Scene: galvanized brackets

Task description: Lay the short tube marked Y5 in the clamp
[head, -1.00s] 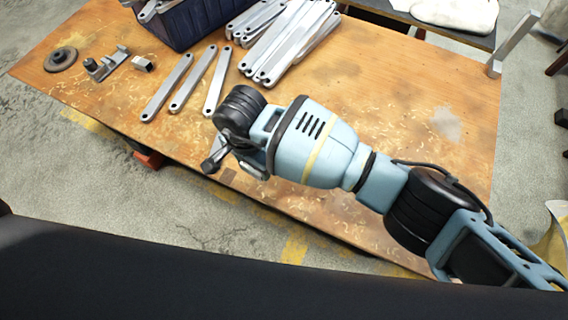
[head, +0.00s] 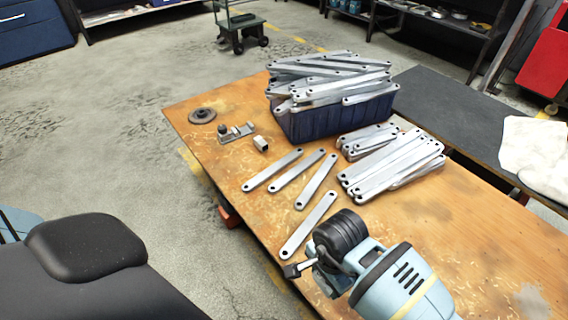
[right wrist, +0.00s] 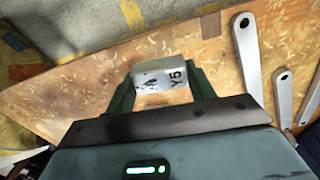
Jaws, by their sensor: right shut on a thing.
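My right gripper (right wrist: 163,85) is shut on a short pale tube (right wrist: 160,75). In the head view the right gripper (head: 294,270) is at the table's near edge, and the tube cannot be made out there. The clamp (head: 238,133), a small grey metal fixture with a dark knob, stands near the table's far left end, well away from the gripper. Another short metal tube (head: 260,144) lies just right of the clamp. My left gripper is out of view.
Several flat brackets (head: 297,172) lie loose between the gripper and the clamp. A blue bin (head: 335,120) heaped with brackets stands behind them, with more brackets (head: 390,165) piled to its right. A dark disc (head: 202,115) lies left of the clamp. The wooden table (head: 225,175) has bare patches.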

